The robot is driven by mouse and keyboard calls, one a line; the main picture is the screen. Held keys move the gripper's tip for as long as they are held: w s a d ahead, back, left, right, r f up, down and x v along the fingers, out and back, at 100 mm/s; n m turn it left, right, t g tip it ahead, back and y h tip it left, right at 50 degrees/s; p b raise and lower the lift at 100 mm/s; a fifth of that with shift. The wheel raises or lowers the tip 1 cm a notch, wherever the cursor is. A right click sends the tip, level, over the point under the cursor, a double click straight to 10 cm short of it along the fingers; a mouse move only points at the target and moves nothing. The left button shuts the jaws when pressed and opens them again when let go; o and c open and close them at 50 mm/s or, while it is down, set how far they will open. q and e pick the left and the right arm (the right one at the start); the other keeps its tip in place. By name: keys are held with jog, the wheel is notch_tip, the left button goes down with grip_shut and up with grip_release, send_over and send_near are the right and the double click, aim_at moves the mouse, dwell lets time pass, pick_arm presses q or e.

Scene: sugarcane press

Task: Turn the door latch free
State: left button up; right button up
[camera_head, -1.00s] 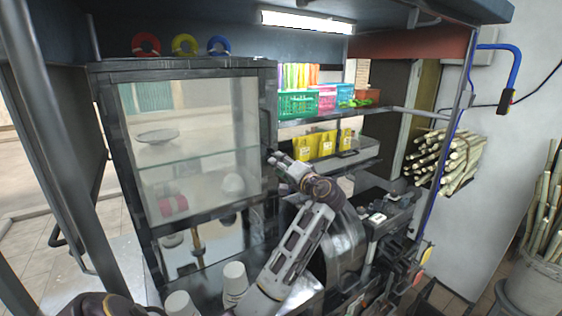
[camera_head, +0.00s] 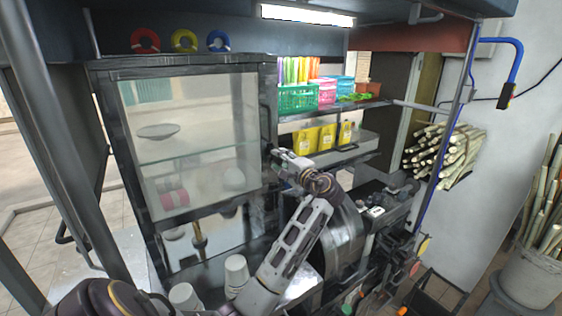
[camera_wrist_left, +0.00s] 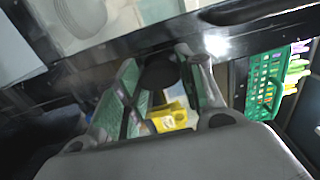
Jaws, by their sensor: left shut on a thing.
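The glass-fronted cabinet door (camera_head: 190,150) has a black frame and looks closed. My left gripper (camera_head: 274,154) is at the right edge of its frame, about mid-height. In the left wrist view, a dark rounded latch (camera_wrist_left: 160,72) sits between the fingers of my left gripper, against the black frame (camera_wrist_left: 125,50). The gripper is shut on this latch. The fingers hide most of the latch, so its turned angle cannot be told. In the head view the latch is hidden behind the gripper. My right gripper is not in view.
Cane bundles (camera_head: 445,155) hang at the right.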

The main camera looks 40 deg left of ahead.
pick_arm(q)
jog(key=o, duration=1)
jog(key=shift+w, duration=0.15)
jog(key=shift+s+d, duration=0.2)
jog(key=shift+d, duration=0.5)
jog(key=v, duration=1)
jog(key=shift+s+d, duration=0.1)
jog(key=shift+d, duration=0.25)
